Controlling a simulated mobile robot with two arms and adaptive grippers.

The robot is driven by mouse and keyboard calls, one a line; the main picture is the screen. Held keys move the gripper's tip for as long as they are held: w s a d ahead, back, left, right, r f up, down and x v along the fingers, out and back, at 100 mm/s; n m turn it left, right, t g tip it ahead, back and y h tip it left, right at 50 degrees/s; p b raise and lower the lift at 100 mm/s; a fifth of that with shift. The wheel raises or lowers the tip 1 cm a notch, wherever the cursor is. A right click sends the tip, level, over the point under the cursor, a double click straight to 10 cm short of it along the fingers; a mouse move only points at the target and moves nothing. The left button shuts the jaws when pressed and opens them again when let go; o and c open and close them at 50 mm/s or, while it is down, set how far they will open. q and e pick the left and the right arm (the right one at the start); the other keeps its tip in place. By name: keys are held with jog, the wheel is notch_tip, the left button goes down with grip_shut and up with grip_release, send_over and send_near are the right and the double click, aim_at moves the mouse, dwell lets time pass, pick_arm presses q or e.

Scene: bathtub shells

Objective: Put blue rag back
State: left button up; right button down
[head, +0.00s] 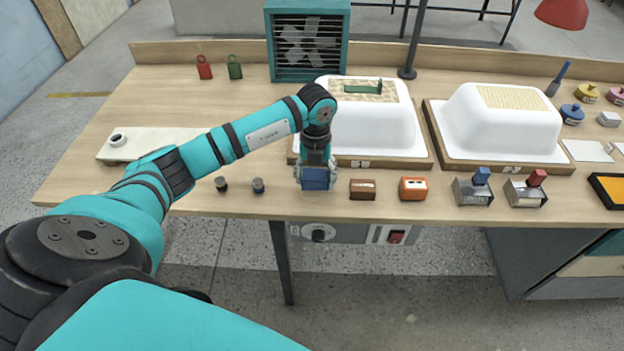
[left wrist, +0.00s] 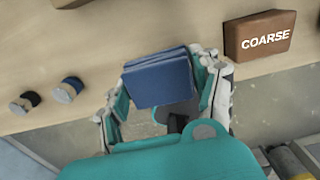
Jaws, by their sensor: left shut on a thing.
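The blue rag (head: 316,180) is a folded, blocky dark-blue bundle near the front edge of the workbench. My left gripper (head: 317,187) is shut on it, with a finger on each side. In the left wrist view the rag (left wrist: 158,80) sits between the two fingers (left wrist: 163,95) with its far end clear of them. I cannot tell whether the rag touches the bench top. My right gripper is not in view.
A brown block marked COARSE (head: 362,189) stands just right of the rag, beside an orange block (head: 413,188). White tub shells (head: 365,125) stand behind. The bench's front-left top is mostly clear.

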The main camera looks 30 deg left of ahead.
aim_at(312, 183)
pick_arm(q)
jog(key=shift+s+a+f, duration=0.1)
jog(key=shift+a+f, duration=0.1)
jog(key=shift+a, duration=0.25)
notch_tip(312, 183, down, 3)
jog(key=shift+r+p, duration=0.1)
jog(key=shift+p, duration=0.5)
jog(key=shift+f, duration=0.4)
jog(key=o, duration=1.1)
jog(key=shift+o, duration=0.2)
jog(key=shift+r, duration=0.15)
jog(key=shift+r, duration=0.2)
notch_tip(312, 183, up, 12)
jog(key=shift+f+b, duration=0.15)
jog(key=shift+b, duration=1.05)
